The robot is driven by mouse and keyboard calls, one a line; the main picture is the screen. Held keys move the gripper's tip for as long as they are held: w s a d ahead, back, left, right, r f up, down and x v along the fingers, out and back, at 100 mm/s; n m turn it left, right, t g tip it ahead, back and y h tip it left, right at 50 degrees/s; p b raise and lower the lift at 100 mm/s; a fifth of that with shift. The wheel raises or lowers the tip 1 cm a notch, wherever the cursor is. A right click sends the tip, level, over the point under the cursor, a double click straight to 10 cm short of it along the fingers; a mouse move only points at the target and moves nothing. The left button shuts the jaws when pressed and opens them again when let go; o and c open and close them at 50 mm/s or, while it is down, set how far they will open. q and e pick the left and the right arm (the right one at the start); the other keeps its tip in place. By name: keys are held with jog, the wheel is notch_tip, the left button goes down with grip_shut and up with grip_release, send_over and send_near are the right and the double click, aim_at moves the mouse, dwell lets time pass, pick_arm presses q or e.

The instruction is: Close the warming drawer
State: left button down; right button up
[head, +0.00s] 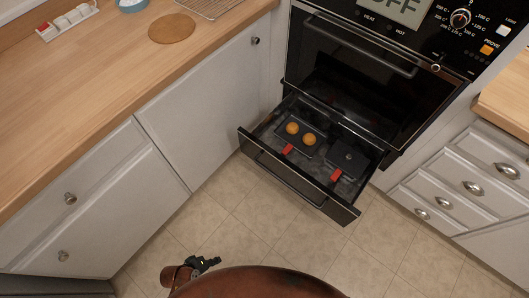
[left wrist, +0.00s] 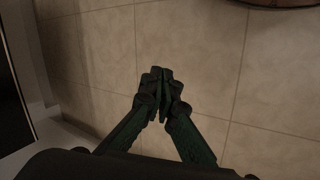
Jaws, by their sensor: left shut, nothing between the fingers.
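The warming drawer (head: 262,166) is pulled open below the black oven in the head view. Its front panel with a long handle stands out over the floor. Inside lie a dark tray with two round orange-brown buns (head: 300,133) and a second dark tray (head: 347,158); each has a red tag or handle. My left gripper (head: 214,262) is near the bottom of the head view, below and left of the drawer and apart from it. In the left wrist view its fingers (left wrist: 159,76) are shut, empty, over floor tiles. My right gripper is not in view.
The oven (head: 370,75) stands above the drawer with its door shut. Wooden counters (head: 120,90) run over white cabinets (head: 200,100) at left, and white drawers (head: 465,180) stand at right. The tiled floor (head: 245,215) in front of the drawer is clear.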

pick_arm(q)
jog(key=w+d+r+n+t+h+b, duration=0.1)
jog(key=w+d+r+n+t+h, duration=0.2)
jog(key=w, duration=0.4)
jog(key=w+d+r+n+t+b, duration=0.1)
jog(key=w+d+r+n, duration=0.1)
jog(key=w+n, duration=0.35)
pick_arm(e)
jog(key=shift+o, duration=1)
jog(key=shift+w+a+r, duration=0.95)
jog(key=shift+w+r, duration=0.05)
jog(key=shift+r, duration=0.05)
pick_arm(q)
jog(key=n+t+h+b, duration=0.25)
jog(key=n+t, duration=0.45)
jog(key=n, duration=0.6)
send_near(264, 149)
jog(key=b+x, duration=0.2)
jog(key=x, duration=0.4)
jog(key=shift+f, duration=0.1)
jog(key=shift+w+d, duration=0.15)
jog(key=shift+w, duration=0.2)
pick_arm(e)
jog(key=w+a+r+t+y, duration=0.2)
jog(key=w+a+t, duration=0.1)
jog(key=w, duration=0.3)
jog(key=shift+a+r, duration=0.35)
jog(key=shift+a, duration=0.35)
